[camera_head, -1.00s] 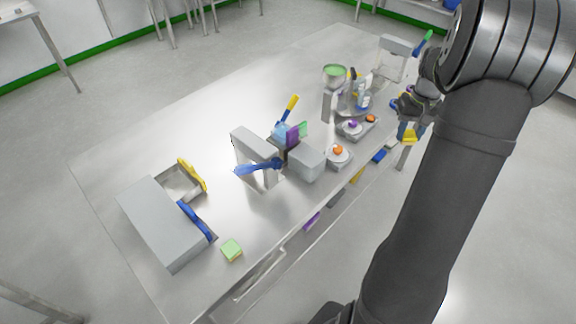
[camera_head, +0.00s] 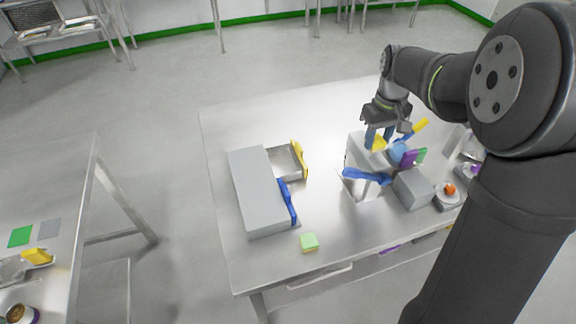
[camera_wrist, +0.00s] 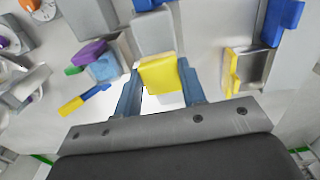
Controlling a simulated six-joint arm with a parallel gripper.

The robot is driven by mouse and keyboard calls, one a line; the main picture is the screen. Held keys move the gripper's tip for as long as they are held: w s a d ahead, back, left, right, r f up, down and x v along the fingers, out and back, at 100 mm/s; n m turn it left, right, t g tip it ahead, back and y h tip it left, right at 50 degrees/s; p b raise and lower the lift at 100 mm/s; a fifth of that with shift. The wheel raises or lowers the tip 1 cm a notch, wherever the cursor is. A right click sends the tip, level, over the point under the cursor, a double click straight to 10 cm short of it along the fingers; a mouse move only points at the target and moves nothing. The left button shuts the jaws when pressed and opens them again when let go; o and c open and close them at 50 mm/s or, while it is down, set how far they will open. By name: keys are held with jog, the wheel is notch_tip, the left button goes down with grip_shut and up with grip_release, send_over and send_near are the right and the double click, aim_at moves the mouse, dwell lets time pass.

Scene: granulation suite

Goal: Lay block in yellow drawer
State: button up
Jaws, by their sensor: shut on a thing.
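My gripper (camera_head: 379,138) is shut on a yellow block (camera_head: 378,144). In the wrist view the block (camera_wrist: 158,74) sits between the two blue fingers. The gripper is above the table, in front of a grey upright holder and to the right of the drawer unit. The yellow drawer (camera_head: 284,158), with its yellow handle (camera_head: 300,160), is pulled out of the grey cabinet (camera_head: 253,190). It looks empty and also shows at the right of the wrist view (camera_wrist: 252,62). The blue-handled drawer (camera_head: 288,203) below it in the picture looks nearly closed.
A blue-handled item (camera_head: 366,176), a grey box (camera_head: 413,188) and purple, green and blue pieces (camera_head: 408,157) stand close to the gripper. The table between the yellow drawer and the upright is clear.

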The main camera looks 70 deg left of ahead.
jog(key=s+a+f+n, duration=0.2)
jog(key=s+a+f, duration=0.1)
jog(key=s, duration=0.3)
jog(key=s+a+f+n, duration=0.2)
jog(key=s+a, duration=0.1)
jog(key=s, duration=0.2)
send_over(287, 173)
notch_tip(287, 173, down, 7)
jog(key=shift+s+d+f, duration=0.1)
jog(key=shift+f, duration=1.95)
jog(key=shift+f, duration=0.1)
jog(key=o, duration=0.6)
jog(key=shift+f, duration=0.1)
jog(key=shift+o, duration=0.5)
